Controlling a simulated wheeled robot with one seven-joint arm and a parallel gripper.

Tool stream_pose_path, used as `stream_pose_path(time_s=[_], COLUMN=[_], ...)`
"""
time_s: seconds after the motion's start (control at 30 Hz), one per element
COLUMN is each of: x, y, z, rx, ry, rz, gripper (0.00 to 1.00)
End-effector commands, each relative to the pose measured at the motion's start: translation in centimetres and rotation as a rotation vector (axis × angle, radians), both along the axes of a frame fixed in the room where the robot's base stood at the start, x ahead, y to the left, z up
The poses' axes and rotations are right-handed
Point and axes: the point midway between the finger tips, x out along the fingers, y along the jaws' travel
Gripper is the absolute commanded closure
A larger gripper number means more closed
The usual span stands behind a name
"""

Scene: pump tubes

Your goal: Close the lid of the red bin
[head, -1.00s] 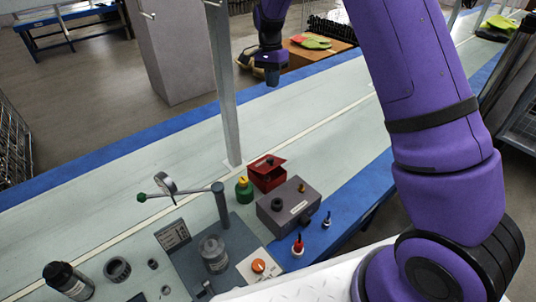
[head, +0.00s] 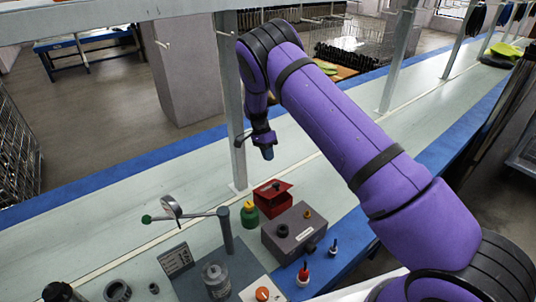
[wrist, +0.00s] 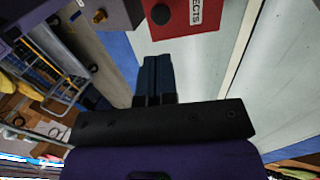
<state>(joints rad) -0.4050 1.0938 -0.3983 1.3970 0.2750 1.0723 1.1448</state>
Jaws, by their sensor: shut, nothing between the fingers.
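The red bin (head: 272,206) stands on the bench beside a grey box, in the middle of the head view. Its red lid (head: 281,189) carries a small dark knob and looks raised at a tilt above the body.
The grey box (head: 292,232) with knobs stands close against the bin's right front. A yellow-green bottle (head: 249,215) stands at its left. A metal post (head: 232,110) rises close to my gripper's left. The pale bench top behind the bin is clear.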

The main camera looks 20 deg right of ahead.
Motion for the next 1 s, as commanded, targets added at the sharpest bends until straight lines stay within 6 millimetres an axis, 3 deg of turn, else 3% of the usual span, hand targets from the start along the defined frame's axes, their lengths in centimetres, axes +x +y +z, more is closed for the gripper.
stream_pose_path(time_s=[0.3, 0.5, 0.7, 1.0], x=[-2.1, -3.0, -3.4, -3.4], y=[-1.0, -1.4, -1.7, -1.7], z=[-5.7, -8.3, -9.5, -9.7], rx=[0.000, -0.001, 0.000, 0.000], ry=[0.003, 0.002, -0.001, -0.001], rz=[0.001, 0.000, 0.000, 0.000], gripper=[1.00, 1.00, 1.00, 1.00])
